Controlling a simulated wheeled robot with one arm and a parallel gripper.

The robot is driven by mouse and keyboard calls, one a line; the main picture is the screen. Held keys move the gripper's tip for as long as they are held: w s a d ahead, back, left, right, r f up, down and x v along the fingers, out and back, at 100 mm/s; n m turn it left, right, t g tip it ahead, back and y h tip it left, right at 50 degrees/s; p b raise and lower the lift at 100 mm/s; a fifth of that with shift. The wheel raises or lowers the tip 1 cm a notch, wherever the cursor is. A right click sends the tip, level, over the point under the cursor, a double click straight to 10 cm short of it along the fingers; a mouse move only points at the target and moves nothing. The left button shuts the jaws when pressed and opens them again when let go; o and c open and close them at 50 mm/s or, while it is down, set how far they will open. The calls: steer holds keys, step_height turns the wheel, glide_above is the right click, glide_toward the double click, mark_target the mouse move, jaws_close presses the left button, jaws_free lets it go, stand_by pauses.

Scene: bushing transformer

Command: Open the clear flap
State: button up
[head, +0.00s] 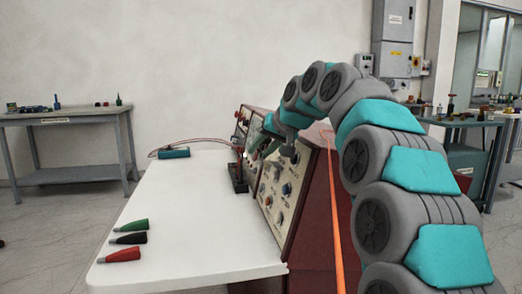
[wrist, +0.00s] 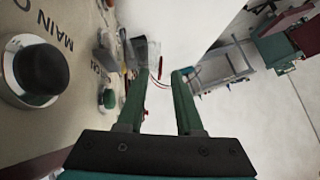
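My gripper (wrist: 162,76) is open in the wrist view, its two green fingers apart with nothing between them. A pale, see-through piece (wrist: 150,52), which looks like the clear flap, stands out from the control panel (wrist: 85,45) just beyond the left finger. I cannot tell whether the finger touches it or how far it is swung. In the head view my gripper (head: 266,134) is beside the sloped face of the panel (head: 282,190), partly hidden by my arm; the flap cannot be made out there.
A large black knob (wrist: 38,76) and a green button (wrist: 107,98) stick out near the left finger. A white table (head: 190,215) holds green, black and red cones (head: 128,239) and a teal block (head: 174,153) with a wire. A grey workbench (head: 70,122) stands behind.

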steer(key=v, duration=0.7)
steer(key=shift+s+r, duration=0.2)
steer(key=shift+s+d, duration=0.1)
steer(key=shift+d, duration=0.05)
